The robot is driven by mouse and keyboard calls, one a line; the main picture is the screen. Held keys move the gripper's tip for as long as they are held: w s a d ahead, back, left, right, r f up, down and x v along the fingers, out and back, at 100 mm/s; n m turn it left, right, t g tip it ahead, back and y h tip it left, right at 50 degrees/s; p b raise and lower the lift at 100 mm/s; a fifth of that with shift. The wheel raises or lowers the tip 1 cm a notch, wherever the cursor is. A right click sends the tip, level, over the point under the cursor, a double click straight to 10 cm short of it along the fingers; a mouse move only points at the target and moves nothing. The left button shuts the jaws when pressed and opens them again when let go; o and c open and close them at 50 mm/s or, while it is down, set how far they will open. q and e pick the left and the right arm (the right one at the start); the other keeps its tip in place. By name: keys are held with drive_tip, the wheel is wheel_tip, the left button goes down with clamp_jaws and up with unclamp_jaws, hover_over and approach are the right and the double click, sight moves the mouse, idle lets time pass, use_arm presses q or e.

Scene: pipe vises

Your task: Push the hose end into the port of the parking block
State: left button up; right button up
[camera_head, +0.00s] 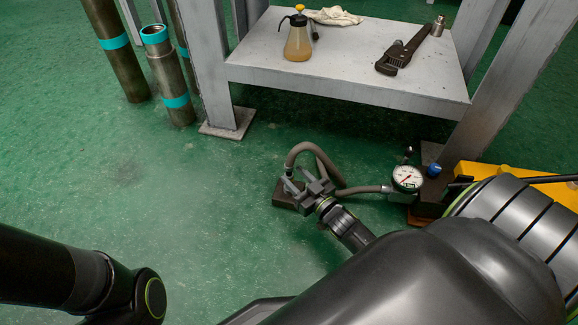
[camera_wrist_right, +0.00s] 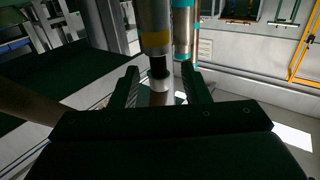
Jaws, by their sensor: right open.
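A grey-brown hose (camera_head: 329,166) runs from the pressure gauge (camera_head: 407,178), loops up and left, and drops toward a small dark brown block (camera_head: 283,198) on the floor, which looks like the parking block. My right gripper (camera_head: 301,181) is low beside this block, its fingers apart. In the right wrist view the open fingers (camera_wrist_right: 160,86) have a dark and pale cylindrical piece between them in the picture; I cannot tell whether it is the hose end. The hose end and the port are hidden by the gripper. My left arm enters at lower left; its gripper is out of view.
A metal bench with a low shelf (camera_head: 350,75) stands behind, bearing an oil can (camera_head: 298,38), a pipe wrench (camera_head: 404,50) and a rag (camera_head: 333,16). Banded pipes (camera_head: 168,75) stand at upper left. A yellow beam (camera_head: 550,183) is at right. The green floor at left is clear.

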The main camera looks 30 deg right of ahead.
sight(291, 173)
drive_tip(key=w+b, duration=0.3)
drive_tip(key=w, duration=0.1)
drive_tip(key=shift+w+a+f, duration=0.1)
drive_tip(key=shift+w, duration=0.65)
clamp_jaws()
